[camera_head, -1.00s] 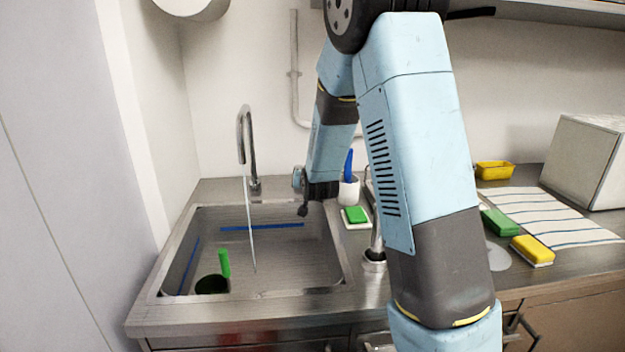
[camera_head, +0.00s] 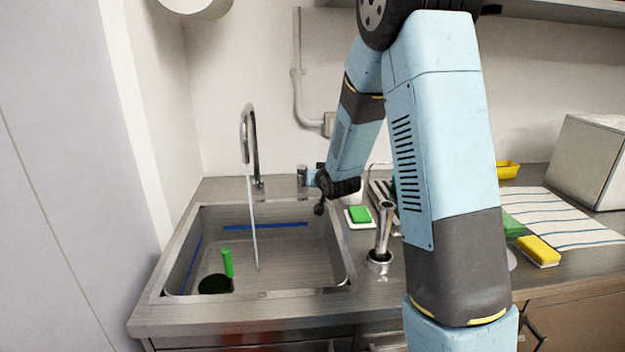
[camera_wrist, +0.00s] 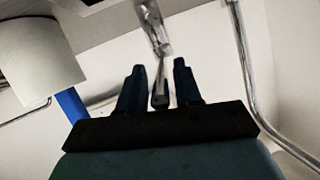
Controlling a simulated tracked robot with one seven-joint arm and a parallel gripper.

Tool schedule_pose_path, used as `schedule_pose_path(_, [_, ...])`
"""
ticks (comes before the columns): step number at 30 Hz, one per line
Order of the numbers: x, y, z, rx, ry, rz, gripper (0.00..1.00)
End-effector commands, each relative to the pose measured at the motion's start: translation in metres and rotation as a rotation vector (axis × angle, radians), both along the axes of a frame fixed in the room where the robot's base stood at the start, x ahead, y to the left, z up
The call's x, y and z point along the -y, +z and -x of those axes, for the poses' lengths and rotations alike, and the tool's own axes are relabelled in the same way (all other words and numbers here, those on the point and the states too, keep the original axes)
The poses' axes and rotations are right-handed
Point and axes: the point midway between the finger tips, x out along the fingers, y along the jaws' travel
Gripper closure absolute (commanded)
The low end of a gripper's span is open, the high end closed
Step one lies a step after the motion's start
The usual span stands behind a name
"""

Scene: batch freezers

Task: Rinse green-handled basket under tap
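The green-handled basket stands in the front left of the sink (camera_head: 305,285). Its upright green handle (camera_head: 227,263) shows above the dark round basket body (camera_head: 213,285). Water (camera_head: 253,225) runs from the curved tap (camera_head: 250,150) into the sink, to the right of the basket and apart from it. My gripper (camera_head: 311,180) is at the sink's back right, away from the basket. In the wrist view its fingers (camera_wrist: 158,75) are apart. A slim metal lever-like piece (camera_wrist: 160,80) shows between them; I cannot tell whether they touch it.
A green sponge (camera_head: 360,214) lies right of the sink near a metal upright (camera_head: 384,235). A white cup (camera_wrist: 40,55) with a blue stick is close to my gripper. A yellow sponge (camera_head: 538,250), striped cloth (camera_head: 570,220) and white box (camera_head: 590,160) are at the right.

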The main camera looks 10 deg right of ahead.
Motion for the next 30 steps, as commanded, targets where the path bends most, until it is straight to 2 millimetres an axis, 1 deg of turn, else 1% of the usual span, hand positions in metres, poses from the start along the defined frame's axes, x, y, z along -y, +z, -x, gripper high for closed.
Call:
schedule_pose_path(1, [0.000,0.000,0.000,0.000,0.000,0.000,0.61])
schedule_pose_path(2, [0.000,0.000,0.000,0.000,0.000,0.000,0.58])
schedule_pose_path(9, [-0.001,0.000,0.001,0.000,0.001,0.000,0.58])
schedule_pose_path(14, [0.001,0.004,0.009,0.000,0.000,0.000,0.58])
schedule_pose_path(17, [0.002,0.009,0.020,0.001,0.000,0.000,0.58])
schedule_pose_path(30, [0.010,0.035,0.085,0.000,0.000,0.000,0.58])
